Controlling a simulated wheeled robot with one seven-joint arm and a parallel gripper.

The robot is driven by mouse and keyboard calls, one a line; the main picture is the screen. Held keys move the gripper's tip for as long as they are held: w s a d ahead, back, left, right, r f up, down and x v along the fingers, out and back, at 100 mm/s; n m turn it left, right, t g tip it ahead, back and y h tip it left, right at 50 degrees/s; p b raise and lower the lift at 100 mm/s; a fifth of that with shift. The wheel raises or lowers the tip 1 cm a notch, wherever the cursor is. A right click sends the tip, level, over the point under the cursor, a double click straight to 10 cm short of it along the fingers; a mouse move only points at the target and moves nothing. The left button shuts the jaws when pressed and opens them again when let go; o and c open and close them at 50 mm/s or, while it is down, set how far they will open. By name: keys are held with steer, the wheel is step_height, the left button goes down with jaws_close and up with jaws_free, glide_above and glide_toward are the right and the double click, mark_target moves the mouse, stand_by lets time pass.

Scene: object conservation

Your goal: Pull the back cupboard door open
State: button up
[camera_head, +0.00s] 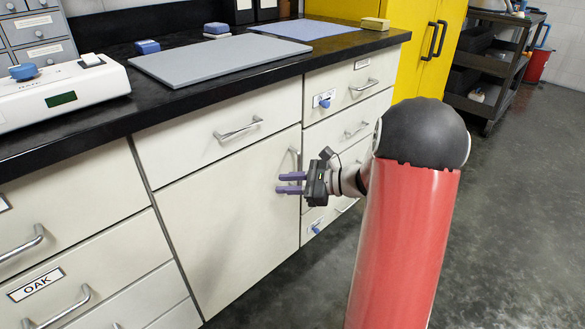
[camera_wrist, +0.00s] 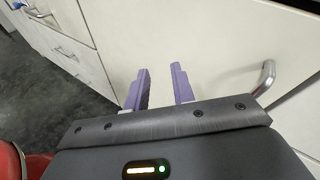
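A large cream cupboard door (camera_head: 225,225) sits below a wide drawer in the black-topped bench. It looks shut, flush with the fronts around it. Its metal bar handle (camera_head: 295,158) is upright near the door's upper right edge. My gripper (camera_head: 280,183), with purple fingers, is in front of the door, just below the handle in the head view. In the wrist view the two fingers (camera_wrist: 160,68) are apart with nothing between them. A metal handle (camera_wrist: 265,78) shows to their right, outside the fingers. I cannot tell whether the fingertips touch the door.
A drawer stack (camera_head: 350,128) with blue-knobbed locks is right of the door. Drawers with an OAK label (camera_head: 35,284) are on the left. A grey board (camera_head: 220,62) and a white scale (camera_head: 65,92) lie on the bench. A yellow cabinet (camera_head: 405,50) and a dark cart (camera_head: 492,70) stand beyond. Floor on the right is clear.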

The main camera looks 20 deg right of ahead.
steer(key=w+d+f+m+t+h, duration=0.1)
steer(key=w+d+f+m+t, duration=0.1)
steer(key=d+m+t, duration=0.3)
steer(key=w+d+f+m+h, duration=0.1)
steer(key=d+f+m, duration=0.15)
steer(key=d, duration=0.35)
glide_above(298, 184)
steer(key=shift+w+d+t, duration=0.15)
steer(key=shift+w+t, duration=0.1)
steer(key=shift+t, duration=0.05)
steer(key=shift+c, duration=0.2)
jaws_close()
